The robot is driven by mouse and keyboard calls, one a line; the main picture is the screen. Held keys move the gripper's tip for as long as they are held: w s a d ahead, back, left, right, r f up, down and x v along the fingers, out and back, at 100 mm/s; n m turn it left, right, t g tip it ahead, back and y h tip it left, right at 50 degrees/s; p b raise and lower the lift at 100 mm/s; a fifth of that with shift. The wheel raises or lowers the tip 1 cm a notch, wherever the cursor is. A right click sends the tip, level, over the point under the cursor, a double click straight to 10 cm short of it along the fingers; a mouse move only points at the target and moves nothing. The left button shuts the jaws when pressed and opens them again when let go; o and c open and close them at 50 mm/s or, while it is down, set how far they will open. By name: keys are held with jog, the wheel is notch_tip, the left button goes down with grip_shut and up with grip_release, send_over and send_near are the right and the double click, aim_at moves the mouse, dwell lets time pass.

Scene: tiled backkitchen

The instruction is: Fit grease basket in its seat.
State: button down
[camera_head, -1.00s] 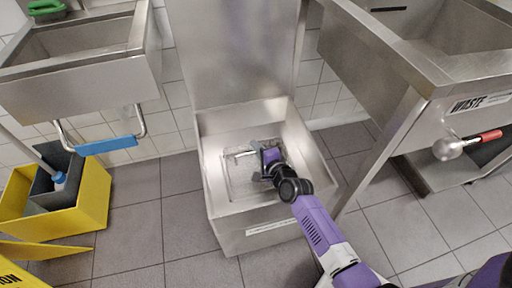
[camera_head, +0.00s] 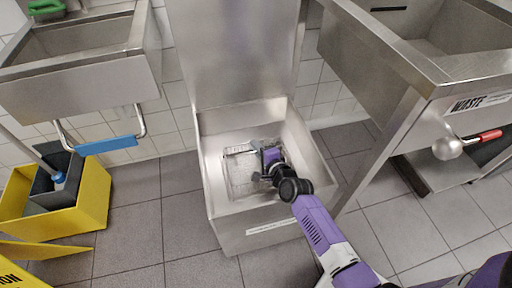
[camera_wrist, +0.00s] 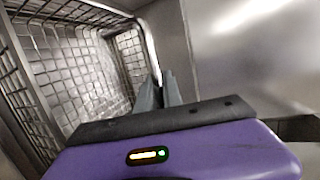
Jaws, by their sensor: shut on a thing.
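The grease basket (camera_wrist: 85,75) is a wire mesh basket with a bar handle. It fills the left of the wrist view, and its mesh (camera_head: 240,178) shows inside the steel box (camera_head: 222,214) in the head view. My gripper (camera_wrist: 160,92) is shut on the basket's handle bar, at the basket's right side in the wrist view. In the head view my gripper (camera_head: 268,160) is down inside the box. My arm hides part of the basket's right side. The seat under the basket is hidden, and I cannot tell whether the basket rests fully on it.
The box's steel lid (camera_head: 232,50) stands upright behind it. A sink (camera_head: 80,60) is at the left, and a waste sink (camera_head: 420,60) with a red-handled valve (camera_head: 480,138) is at the right. A yellow bucket (camera_head: 90,205) stands on the left floor. Tiles beside the box are clear.

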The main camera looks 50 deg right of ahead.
jog(key=shift+f+b, duration=0.3)
jog(key=c, duration=1.4)
grip_release()
jog(key=shift+f, duration=0.1)
jog(key=p+v, duration=0.2)
jog(key=v, duration=0.6)
jog(key=shift+w, duration=0.1)
